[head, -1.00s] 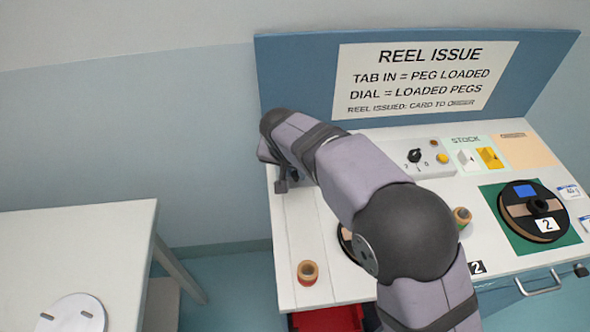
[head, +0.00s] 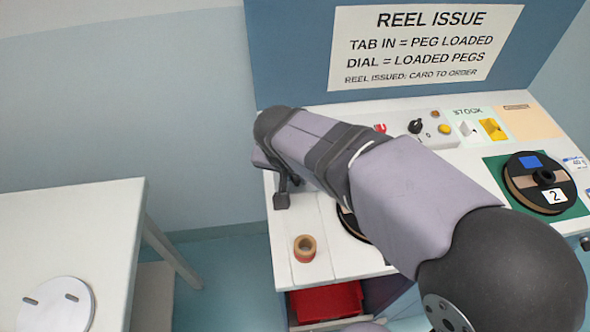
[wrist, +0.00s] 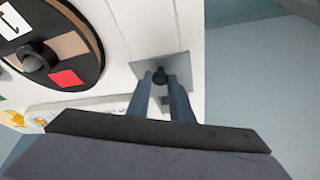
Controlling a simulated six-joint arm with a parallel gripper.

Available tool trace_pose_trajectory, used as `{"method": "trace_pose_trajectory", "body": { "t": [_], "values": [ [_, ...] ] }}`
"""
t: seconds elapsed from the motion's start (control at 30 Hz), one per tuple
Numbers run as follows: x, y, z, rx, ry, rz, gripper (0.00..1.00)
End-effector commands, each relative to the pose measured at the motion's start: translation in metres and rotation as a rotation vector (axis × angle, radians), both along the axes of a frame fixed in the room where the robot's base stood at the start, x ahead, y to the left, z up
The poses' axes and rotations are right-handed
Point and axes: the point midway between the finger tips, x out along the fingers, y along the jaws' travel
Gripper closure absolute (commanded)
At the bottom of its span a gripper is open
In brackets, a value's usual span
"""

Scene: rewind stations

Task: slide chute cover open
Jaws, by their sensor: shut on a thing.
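The chute cover (wrist: 177,66) is a small grey plate at the white counter's edge in the wrist view, with a black knob (wrist: 159,77) on it. My gripper (wrist: 160,80) is shut on this knob, one blue-grey finger on each side. Whether an opening lies beside the plate cannot be told.
A tape spool (head: 305,248) stands near the counter's front left. A black reel (wrist: 52,45) lies close to my gripper; another reel (head: 540,182) sits on a green mat. A panel with a dial (head: 416,126) stands at the back. A red bin (head: 326,301) is below.

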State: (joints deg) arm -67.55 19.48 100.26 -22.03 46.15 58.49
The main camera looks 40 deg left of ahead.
Motion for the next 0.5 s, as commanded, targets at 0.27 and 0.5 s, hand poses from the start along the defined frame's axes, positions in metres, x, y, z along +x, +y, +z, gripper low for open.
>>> {"method": "trace_pose_trajectory", "body": {
  "t": [0.27, 0.5],
  "values": [
    [0.0006, 0.0011, 0.0013, 0.003, -0.002, 0.002, 0.62],
    [0.0004, 0.0006, 0.0008, 0.001, -0.001, 0.001, 0.62]
  ]
}}
